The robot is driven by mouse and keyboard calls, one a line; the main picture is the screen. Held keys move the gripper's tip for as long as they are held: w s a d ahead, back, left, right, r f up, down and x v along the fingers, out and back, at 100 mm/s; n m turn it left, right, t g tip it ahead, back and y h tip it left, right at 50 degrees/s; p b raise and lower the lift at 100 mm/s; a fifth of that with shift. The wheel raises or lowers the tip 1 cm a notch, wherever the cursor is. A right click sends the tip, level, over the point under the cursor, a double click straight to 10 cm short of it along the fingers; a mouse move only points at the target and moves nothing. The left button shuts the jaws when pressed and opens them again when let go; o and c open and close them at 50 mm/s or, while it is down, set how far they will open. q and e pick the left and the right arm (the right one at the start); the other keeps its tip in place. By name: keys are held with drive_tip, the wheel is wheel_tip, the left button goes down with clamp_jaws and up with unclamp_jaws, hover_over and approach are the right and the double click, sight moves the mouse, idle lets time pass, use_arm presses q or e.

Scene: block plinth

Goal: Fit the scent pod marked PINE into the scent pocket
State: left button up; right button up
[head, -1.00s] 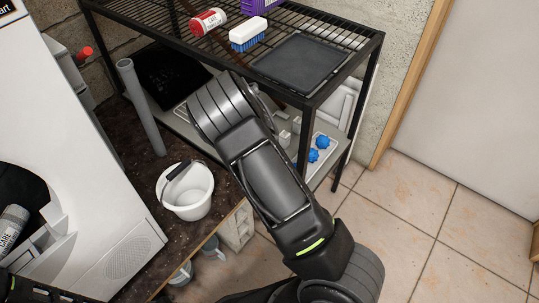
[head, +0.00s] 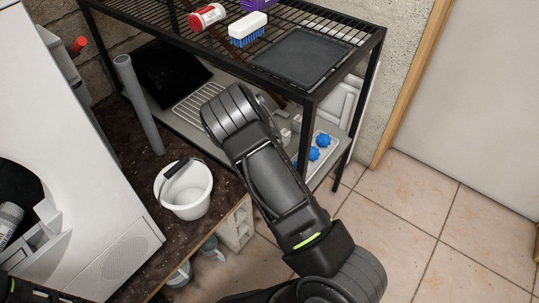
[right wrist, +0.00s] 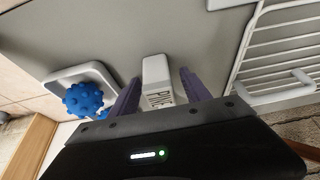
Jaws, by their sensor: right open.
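A white scent pod (right wrist: 158,72) with dark lettering that reads as PINE, partly cut off, stands on the grey lower shelf in the right wrist view. My right gripper (right wrist: 160,84) is open, with one purple-grey finger on each side of the pod. I cannot tell whether either finger touches it. In the head view my right arm reaches in under the upper rack, and its gripper is mostly hidden. Small white blocks (head: 285,136) show beside the arm on the lower shelf. I cannot make out the scent pocket.
A white tray with blue spiky balls (right wrist: 83,98) lies left of the pod, and a white wire rack (right wrist: 272,50) lies right. The black upper rack (head: 347,88) overhangs the lower shelf. A white bucket (head: 187,190) and a white machine (head: 80,200) stand at left.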

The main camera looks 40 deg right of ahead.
idle(0.6)
clamp_jaws()
idle(0.4)
